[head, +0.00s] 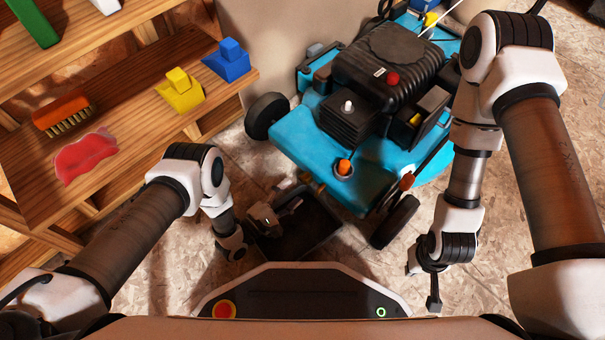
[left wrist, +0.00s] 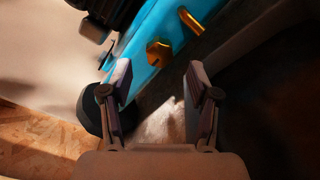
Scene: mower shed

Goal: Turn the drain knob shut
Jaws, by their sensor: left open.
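The blue mower (head: 330,145) stands on the floor ahead of me. In the left wrist view, a brass knob (left wrist: 158,54) sits on the mower's blue lower edge, with a brass spout (left wrist: 189,20) to its right. I take the knob for the drain knob; in the head view it is too small to make out clearly. My left gripper (head: 290,200) is low in front of the mower. In the left wrist view, its fingers (left wrist: 160,75) are apart and empty, with the knob just beyond the gap. My right gripper (head: 433,295) hangs at the right, away from the mower; its fingers are unclear.
A black pan (head: 320,235) lies on the floor below the mower's front edge, under my left gripper. The mower's wheels (head: 395,221) flank that edge. A wooden shelf (head: 130,125) at left holds a brush, a red cloth, and yellow and blue pieces.

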